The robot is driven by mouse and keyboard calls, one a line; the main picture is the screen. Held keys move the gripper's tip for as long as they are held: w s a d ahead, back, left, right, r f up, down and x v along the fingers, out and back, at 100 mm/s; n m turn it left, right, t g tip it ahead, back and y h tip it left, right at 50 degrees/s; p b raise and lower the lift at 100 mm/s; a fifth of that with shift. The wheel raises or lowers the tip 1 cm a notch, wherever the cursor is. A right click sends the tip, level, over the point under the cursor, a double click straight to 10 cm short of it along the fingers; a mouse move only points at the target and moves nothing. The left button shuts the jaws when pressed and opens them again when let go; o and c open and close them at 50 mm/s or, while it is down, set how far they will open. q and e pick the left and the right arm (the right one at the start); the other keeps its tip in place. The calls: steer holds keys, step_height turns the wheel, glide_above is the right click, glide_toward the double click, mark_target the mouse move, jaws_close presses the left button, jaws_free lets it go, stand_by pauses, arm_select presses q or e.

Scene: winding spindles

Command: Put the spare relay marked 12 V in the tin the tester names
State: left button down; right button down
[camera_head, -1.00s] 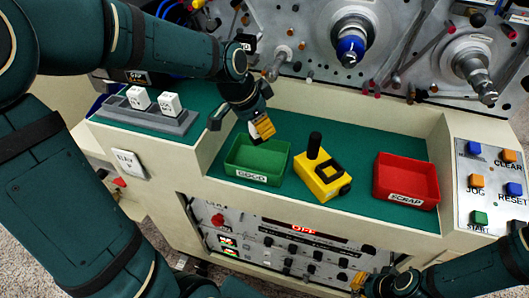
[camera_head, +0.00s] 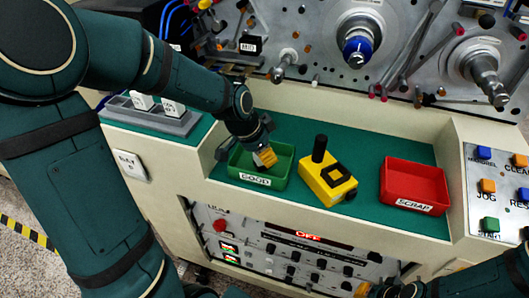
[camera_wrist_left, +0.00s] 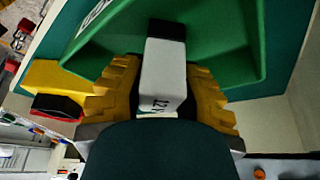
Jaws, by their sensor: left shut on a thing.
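My left gripper (camera_head: 264,158) is shut on a white relay, its yellow fingers on either side of it. In the left wrist view the relay (camera_wrist_left: 162,75) has a dark end and reads "12V". The gripper holds it over the green tin (camera_head: 277,183) labelled GOOD, low at its opening; I cannot tell if it touches the floor. The red tin (camera_head: 412,205) labelled SCRAP stands to the right. Between the tins is the yellow tester (camera_head: 343,188) with a black post; I cannot read its verdict. My right gripper (camera_head: 376,289) is partly cut off at the bottom edge, its opening unclear.
A grey rack (camera_head: 150,117) with two white relays stands at the left, partly behind my arm. A button panel (camera_head: 488,190) is at the right. Spindles (camera_head: 358,45) rise behind. Green mat (camera_head: 370,155) is clear behind the tester.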

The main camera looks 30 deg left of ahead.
arm_select(q)
steer(key=shift+f, duration=0.2)
steer(key=c, duration=0.8)
jaws_free()
steer(key=shift+r, duration=0.1)
steer(key=shift+r, duration=0.1)
steer(key=shift+r, duration=0.25)
steer(key=p+v, duration=0.2)
steer(key=v, duration=0.9)
steer(key=shift+r+p, duration=0.3)
steer(key=shift+p, duration=0.1)
steer(key=shift+s, duration=0.15)
